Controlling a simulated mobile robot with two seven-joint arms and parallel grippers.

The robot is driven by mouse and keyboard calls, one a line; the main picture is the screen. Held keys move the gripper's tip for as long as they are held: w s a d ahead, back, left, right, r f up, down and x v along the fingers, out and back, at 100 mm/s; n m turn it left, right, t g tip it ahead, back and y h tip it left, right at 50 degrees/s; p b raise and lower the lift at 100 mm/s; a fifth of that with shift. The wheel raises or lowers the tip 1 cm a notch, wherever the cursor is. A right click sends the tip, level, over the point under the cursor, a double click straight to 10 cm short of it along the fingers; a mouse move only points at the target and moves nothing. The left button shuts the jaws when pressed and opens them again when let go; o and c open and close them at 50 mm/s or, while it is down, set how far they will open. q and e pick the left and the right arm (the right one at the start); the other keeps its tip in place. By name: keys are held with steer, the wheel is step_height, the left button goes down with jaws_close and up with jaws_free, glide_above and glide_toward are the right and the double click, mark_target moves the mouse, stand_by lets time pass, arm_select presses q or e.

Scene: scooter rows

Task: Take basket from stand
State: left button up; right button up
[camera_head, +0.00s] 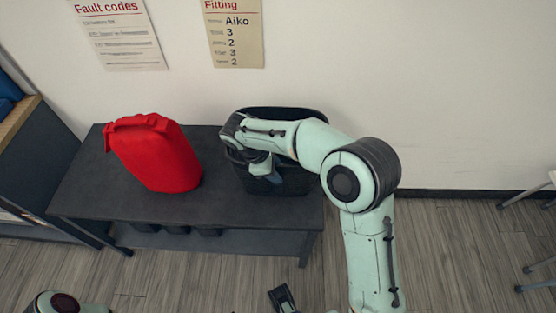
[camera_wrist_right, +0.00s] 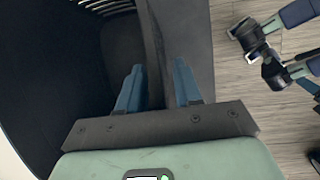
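The basket (camera_head: 303,180) is a black open container standing upright at the right end of the dark grey stand (camera_head: 95,190). My right gripper (camera_head: 265,170) reaches down at its front rim, partly hidden by my wrist. In the right wrist view, the two blue fingers of my right gripper (camera_wrist_right: 158,85) straddle the dark basket rim (camera_wrist_right: 152,40), one on each side. A narrow gap shows between the rim and the right finger. Dark jaw-like parts, apparently my left gripper (camera_head: 283,298), show at the bottom of the head view, cut off; their opening is unclear.
A red canister (camera_head: 157,155) stands on the stand left of the basket. A dark shelf unit (camera_head: 35,150) is at far left. The wall behind carries two posters. Floor (camera_head: 470,250) is clear at right, except for stool legs (camera_head: 535,280) near the edge.

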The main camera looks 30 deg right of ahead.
steer(key=shift+f, duration=0.1)
steer(key=shift+c, duration=0.3)
jaws_close()
stand_by(1.2)
